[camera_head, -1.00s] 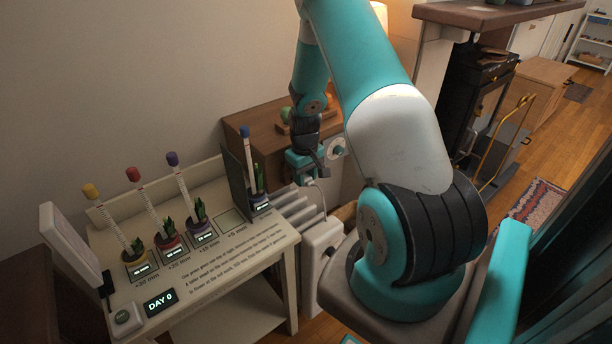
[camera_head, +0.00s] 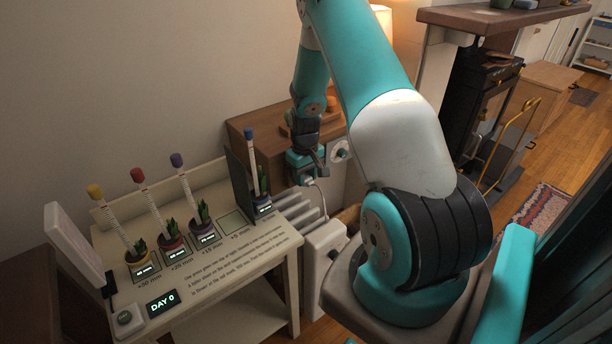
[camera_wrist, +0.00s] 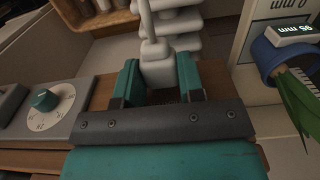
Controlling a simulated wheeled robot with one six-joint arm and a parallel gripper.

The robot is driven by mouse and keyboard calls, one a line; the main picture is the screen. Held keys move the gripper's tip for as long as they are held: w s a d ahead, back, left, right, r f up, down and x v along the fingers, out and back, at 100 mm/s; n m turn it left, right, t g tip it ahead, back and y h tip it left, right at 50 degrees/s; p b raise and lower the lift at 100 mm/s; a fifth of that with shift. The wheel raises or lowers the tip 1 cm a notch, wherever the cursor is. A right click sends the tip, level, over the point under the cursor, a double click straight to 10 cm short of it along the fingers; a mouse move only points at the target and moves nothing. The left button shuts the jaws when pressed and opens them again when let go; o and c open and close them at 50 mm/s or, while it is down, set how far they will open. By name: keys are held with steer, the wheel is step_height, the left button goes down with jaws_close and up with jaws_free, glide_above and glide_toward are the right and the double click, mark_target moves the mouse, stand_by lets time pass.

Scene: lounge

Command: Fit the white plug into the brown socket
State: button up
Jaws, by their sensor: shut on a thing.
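My gripper (camera_head: 308,172) is at the front of the brown wooden cabinet, left of a dial panel. In the wrist view its two teal fingers (camera_wrist: 159,82) are shut on the white plug (camera_wrist: 157,62), one on each side. The plug's pale cord leads away toward the top of that view. In the head view the cord (camera_head: 322,192) hangs down from the gripper toward a white box. I cannot make out the brown socket; brown wood shows around the fingers, and whether the plug touches anything is hidden.
The dial panel (camera_head: 339,152) is just right of my gripper and shows left in the wrist view (camera_wrist: 48,110). The cabinet (camera_head: 268,122) stands behind. A white radiator (camera_head: 300,212) and white box (camera_head: 325,240) are below. A plant table (camera_head: 230,262) is at left.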

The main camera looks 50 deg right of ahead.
steer(key=shift+w+r, duration=0.15)
steer(key=shift+w, duration=0.55)
steer(key=o, duration=1)
steer(key=shift+w+d+r+p, duration=0.1)
steer(key=shift+w+r+p, duration=0.05)
steer(key=shift+r+p, duration=0.95)
steer(key=shift+w+d+r+p, duration=0.1)
steer(key=shift+w+r+p, duration=0.05)
steer(key=shift+r+p, duration=0.9)
steer(key=shift+s+r+p, duration=0.15)
steer(key=shift+r+p, duration=0.2)
steer(key=shift+r, duration=0.55)
steer(key=shift+s+f, duration=0.1)
steer(key=shift+s+f, duration=0.1)
steer(key=shift+s, duration=0.05)
